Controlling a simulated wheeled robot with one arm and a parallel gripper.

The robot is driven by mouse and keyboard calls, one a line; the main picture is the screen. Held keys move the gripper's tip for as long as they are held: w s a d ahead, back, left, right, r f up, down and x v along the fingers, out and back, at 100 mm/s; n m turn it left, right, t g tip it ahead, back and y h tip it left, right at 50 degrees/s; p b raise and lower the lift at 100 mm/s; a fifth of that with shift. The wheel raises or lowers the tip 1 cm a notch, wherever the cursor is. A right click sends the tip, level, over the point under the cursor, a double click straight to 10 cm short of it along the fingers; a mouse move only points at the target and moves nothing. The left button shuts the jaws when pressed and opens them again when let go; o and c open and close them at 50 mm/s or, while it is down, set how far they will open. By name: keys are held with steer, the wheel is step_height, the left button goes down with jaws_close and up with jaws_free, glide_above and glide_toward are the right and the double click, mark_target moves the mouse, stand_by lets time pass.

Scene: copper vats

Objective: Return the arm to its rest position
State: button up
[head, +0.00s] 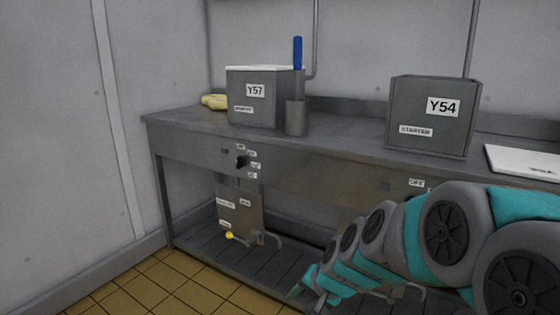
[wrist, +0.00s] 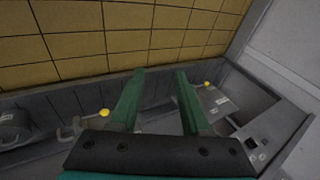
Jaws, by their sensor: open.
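My gripper (wrist: 160,85) shows in the wrist view as two green fingers, spread apart with nothing between them. In the head view my arm, grey and teal, reaches in from the lower right. Its green end, my gripper (head: 302,292), is low in front of the metal counter, near the bottom edge of the picture. The fingers are small and partly cut off there. In the wrist view the fingers extend over a grey metal ledge toward the yellow tiled floor (wrist: 130,35).
The metal counter (head: 310,155) carries grey bin Y57 (head: 258,110), grey bin Y54 (head: 425,135), a holder with a blue-handled tool (head: 297,55) and a white board (head: 522,162). Below it, a yellow-knobbed lever (head: 229,236) sticks out. Tiled floor (head: 165,285) is free at lower left.

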steer(key=s+d+r+n+g+h, duration=0.1)
steer(key=s+d+n+g, duration=0.1)
steer(key=s, duration=0.7)
steer(key=s+d+r+n+g+h+p, duration=0.1)
steer(key=s+d, duration=0.3)
steer(key=s, duration=0.6)
steer(key=s+d+r+n+g+h+p, duration=0.1)
steer(key=s+d+n+g, duration=0.1)
steer(key=s, duration=0.7)
steer(key=shift+s+d+n+g+h, duration=0.25)
steer(key=shift+d+n+g+h, duration=0.15)
steer(key=shift+d+g, duration=0.4)
